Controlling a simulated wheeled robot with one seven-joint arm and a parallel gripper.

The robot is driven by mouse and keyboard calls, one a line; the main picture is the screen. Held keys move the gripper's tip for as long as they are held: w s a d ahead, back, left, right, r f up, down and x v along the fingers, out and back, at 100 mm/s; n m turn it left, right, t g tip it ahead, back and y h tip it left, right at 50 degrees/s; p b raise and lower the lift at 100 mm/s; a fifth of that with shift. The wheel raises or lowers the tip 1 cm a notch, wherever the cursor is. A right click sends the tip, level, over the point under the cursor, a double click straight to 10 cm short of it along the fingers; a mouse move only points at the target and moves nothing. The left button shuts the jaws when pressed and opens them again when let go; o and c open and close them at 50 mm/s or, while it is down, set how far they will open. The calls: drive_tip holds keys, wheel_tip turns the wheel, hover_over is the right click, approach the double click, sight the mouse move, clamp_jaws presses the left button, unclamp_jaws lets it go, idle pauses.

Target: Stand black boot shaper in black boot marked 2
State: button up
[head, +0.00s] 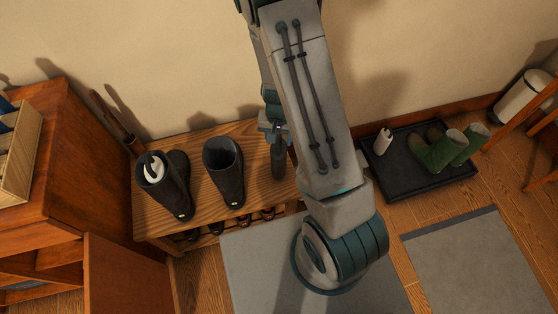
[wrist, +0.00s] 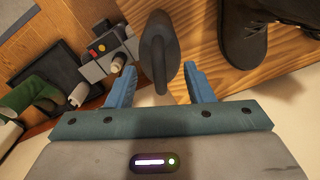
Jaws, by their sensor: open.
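The black boot shaper (head: 279,160) stands on the wooden bench, to the right of the boots. In the wrist view the black boot shaper (wrist: 158,45) is upright and centred ahead of my gripper (wrist: 160,70). The blue fingers are apart, one on each side of its line, with nothing clamped. In the head view my gripper (head: 273,128) is just above the shaper, partly hidden by my arm. An empty-looking black boot (head: 223,172) stands mid-bench, opening up. Another black boot (head: 168,190) at the left holds a white shaper (head: 154,167). The boots' marks are too small to read.
The bench (head: 205,226) has shoes on a lower shelf. A wooden cabinet (head: 60,170) stands at the left. A black tray (head: 400,185) on the right floor holds green boots (head: 440,152) and a white shaper-like object (head: 383,141). Grey mats lie in front.

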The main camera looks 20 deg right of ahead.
clamp_jaws()
drive_tip(key=shift+r, duration=0.1)
drive_tip(key=shift+r, duration=0.1)
drive_tip(key=shift+r+p, duration=1.25)
drive_tip(key=shift+r, duration=0.1)
